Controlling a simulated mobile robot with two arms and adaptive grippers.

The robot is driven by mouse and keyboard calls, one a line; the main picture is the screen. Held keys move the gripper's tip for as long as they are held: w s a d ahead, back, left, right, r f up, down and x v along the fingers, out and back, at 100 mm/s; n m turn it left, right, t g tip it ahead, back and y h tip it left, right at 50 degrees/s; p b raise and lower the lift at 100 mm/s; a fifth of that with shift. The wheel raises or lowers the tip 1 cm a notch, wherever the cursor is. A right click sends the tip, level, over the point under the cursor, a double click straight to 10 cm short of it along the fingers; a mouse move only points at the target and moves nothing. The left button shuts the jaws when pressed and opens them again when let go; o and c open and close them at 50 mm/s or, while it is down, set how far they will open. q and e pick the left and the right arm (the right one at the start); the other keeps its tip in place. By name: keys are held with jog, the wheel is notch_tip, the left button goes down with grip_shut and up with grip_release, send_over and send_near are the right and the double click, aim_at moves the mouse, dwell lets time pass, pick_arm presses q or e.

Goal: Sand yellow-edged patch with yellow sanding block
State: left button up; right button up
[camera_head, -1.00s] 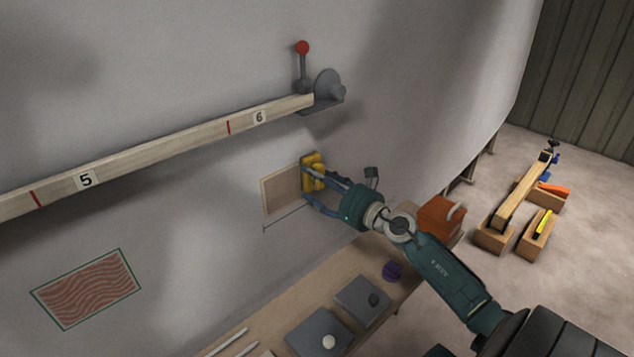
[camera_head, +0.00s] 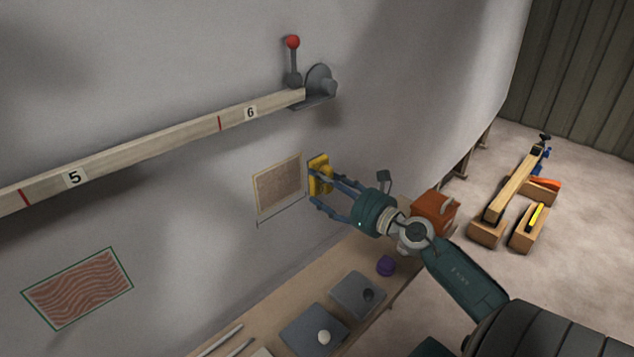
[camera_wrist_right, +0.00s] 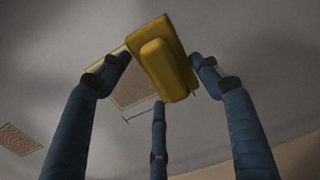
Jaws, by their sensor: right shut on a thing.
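The yellow sanding block (camera_head: 319,177) is held by its raised handle in my right gripper (camera_head: 324,190), whose blue fingers are shut on it. The yellow-edged patch (camera_head: 279,184), a tan square on the grey hull wall, is just left of the block. The block is at the patch's right side, mostly clear of it; I cannot tell whether it touches the wall. In the wrist view the yellow block (camera_wrist_right: 164,68) hides part of the patch (camera_wrist_right: 131,92), and the fingers surround the block. My left gripper is not in view.
A green-edged patch (camera_head: 78,287) with wavy red-brown grain is lower left. A wooden batten (camera_head: 150,140) numbered 5 and 6 crosses the wall above, ending near a red-knobbed lever (camera_head: 293,60).

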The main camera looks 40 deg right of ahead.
jog(key=shift+s, duration=0.35)
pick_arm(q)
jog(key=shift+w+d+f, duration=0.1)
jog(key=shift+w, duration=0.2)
pick_arm(e)
jog(key=shift+s+f, duration=0.1)
jog(key=shift+s, duration=0.2)
jog(key=s, duration=0.3)
jog(key=shift+d+b, duration=0.15)
jog(key=shift+b, duration=0.25)
jog(key=shift+s, duration=0.7)
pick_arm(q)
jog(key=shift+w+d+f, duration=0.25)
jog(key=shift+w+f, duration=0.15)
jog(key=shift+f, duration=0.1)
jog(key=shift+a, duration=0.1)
